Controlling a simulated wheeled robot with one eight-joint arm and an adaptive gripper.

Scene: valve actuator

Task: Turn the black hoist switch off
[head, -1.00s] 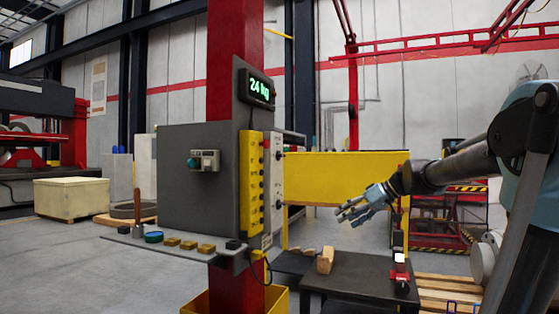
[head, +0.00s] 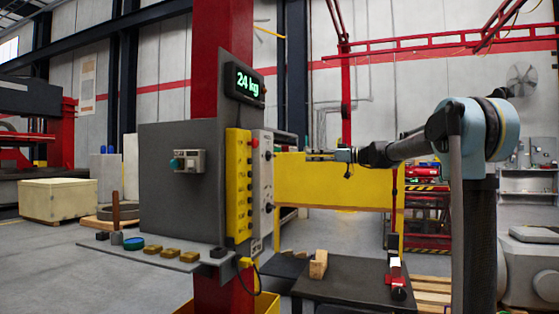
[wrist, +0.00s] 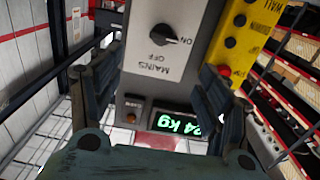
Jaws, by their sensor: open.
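A light grey switch panel (head: 257,190) faces right beside a yellow button box. It carries a black knob in its upper part (head: 268,156) and another lower down (head: 269,208). In the wrist view, which is upside down, one black knob (wrist: 162,36) is labelled MAINS and its pointer is turned towards ON. No knob labelled hoist is readable; I cannot tell whether the lower one is it. My gripper (head: 312,155) is open and empty, to the right of the panel at upper-knob height. In the wrist view its fingers (wrist: 152,88) are spread, with the panel beyond them.
The yellow button box (head: 238,185) stands beside the panel, below a green 24 kg display (head: 248,82). A red column (head: 222,40) rises behind. A shelf (head: 150,255) with small blocks juts out left. A dark table (head: 345,280) with a wooden block is below.

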